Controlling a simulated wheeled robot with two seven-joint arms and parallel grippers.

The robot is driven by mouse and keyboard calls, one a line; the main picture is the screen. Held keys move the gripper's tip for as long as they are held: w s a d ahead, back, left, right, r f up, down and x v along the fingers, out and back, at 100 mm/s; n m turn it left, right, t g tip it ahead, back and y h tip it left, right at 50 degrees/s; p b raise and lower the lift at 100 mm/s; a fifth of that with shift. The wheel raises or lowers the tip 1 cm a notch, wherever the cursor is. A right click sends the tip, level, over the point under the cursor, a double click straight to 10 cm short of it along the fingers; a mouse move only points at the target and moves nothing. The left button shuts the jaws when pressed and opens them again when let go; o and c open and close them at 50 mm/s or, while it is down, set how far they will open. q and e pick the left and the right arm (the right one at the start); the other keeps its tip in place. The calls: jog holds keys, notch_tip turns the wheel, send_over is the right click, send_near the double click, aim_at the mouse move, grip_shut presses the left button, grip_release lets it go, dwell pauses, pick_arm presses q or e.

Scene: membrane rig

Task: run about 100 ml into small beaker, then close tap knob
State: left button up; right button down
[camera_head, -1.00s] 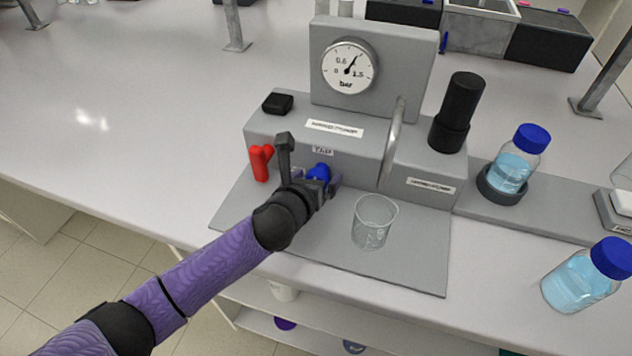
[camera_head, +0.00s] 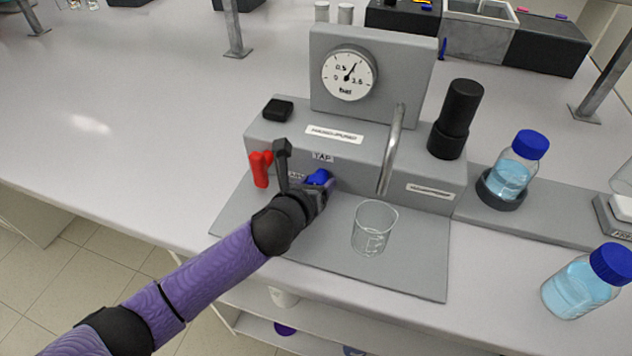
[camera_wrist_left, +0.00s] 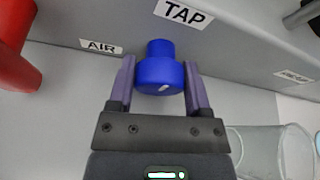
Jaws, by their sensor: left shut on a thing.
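The blue tap knob (camera_head: 319,177) is on the front of the grey rig, below the TAP label. In the left wrist view the knob (camera_wrist_left: 160,72) sits between the two purple fingers of my left gripper (camera_wrist_left: 160,88), which is shut on it. In the head view my left gripper (camera_head: 318,190) partly covers the knob. The small clear beaker (camera_head: 374,228) stands upright on the grey base plate, right of the gripper and below the curved metal spout (camera_head: 391,150). The beaker looks empty, and no stream shows at the spout. My right gripper is not in view.
A red handle (camera_head: 260,168) is left of the knob. A pressure gauge (camera_head: 349,73) tops the rig. A black cylinder (camera_head: 455,120) and two blue-capped bottles (camera_head: 512,170) (camera_head: 583,283) are at the right. The left bench is clear.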

pick_arm(q)
jog(key=shift+n+h+p, duration=0.3)
jog(key=shift+n+p, duration=0.1)
jog(key=shift+n, duration=0.3)
jog(key=shift+a+f+n+h, duration=0.1)
jog(key=shift+a+n+h, duration=0.05)
jog(key=shift+n+h, duration=0.7)
jog(key=shift+f+n+h, duration=0.15)
jog(key=shift+n+h, duration=0.4)
jog(key=shift+n, duration=0.5)
jog(key=shift+n+t+h+b, duration=0.3)
jog(key=shift+n+h+b, duration=0.55)
jog(key=shift+n, duration=0.85)
jog(key=o, duration=1.3)
jog(key=shift+a, duration=0.1)
jog(key=shift+f, duration=0.1)
